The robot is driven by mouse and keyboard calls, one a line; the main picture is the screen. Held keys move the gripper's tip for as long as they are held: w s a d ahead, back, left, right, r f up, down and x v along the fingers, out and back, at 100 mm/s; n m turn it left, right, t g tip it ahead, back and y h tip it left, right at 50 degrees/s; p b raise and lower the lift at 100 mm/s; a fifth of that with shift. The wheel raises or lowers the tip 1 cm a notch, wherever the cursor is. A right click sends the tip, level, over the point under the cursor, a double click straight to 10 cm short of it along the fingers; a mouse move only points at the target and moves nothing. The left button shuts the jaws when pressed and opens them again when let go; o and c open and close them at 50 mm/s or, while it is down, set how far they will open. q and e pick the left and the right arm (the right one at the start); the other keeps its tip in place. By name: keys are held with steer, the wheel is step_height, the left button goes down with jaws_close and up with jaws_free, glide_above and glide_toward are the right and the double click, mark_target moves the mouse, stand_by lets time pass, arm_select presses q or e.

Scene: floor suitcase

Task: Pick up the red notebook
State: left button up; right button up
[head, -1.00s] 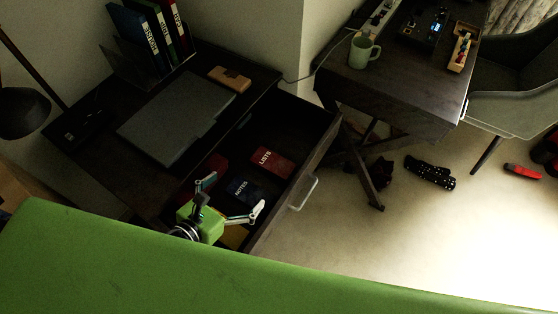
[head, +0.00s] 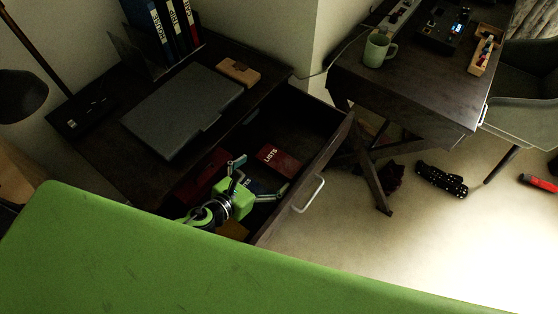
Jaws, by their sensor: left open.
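A red notebook marked "LISTS" (head: 279,158) lies flat in the open drawer, toward its far end. Another dark red item (head: 207,172) lies at the drawer's left side, partly in shadow. A dark blue notebook (head: 262,188) lies under my left gripper and is mostly hidden by it. My left gripper (head: 262,176) is open and empty over the drawer, its fingers spread on the near side of the "LISTS" notebook. I cannot tell its exact height above the notebooks. My right gripper is not in view.
The drawer front with its handle (head: 307,194) stands out from the dark desk. A closed grey laptop (head: 184,108) and a tan box (head: 238,72) lie on the desktop above. A side table with a green mug (head: 377,50) stands right.

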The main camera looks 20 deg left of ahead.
mark_target(276, 164)
arm_select(q)
steer(key=shift+x, duration=2.75)
steer(key=shift+s, duration=0.1)
steer(key=c, duration=0.8)
steer(key=shift+r, duration=0.1)
